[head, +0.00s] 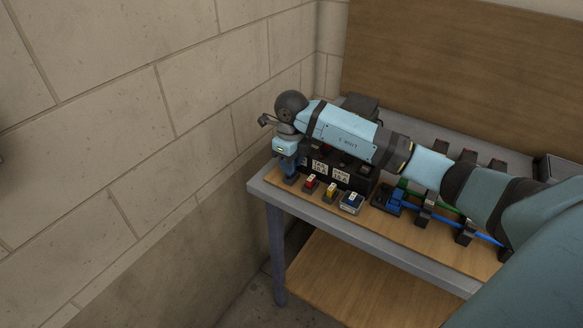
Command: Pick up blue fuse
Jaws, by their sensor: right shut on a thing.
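My right gripper (289,172) reaches in from the right over the bench's far left end and points down. It is shut on a small, dark blue piece at its fingertips that looks like the blue fuse, mostly hidden by the fingers. It is at or just above a dark base at the left end of a row. Beside it to the right stand a red fuse (310,185), a yellow fuse (330,192) and a pale block with a blue part (352,203). My left gripper is out of view.
A black box with white labels (343,176) stands behind the row, partly under my arm. Right of it, blue and green cables (425,208) run through dark clips. The bench's grey front edge (350,235) is clear. A stone wall is close on the left.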

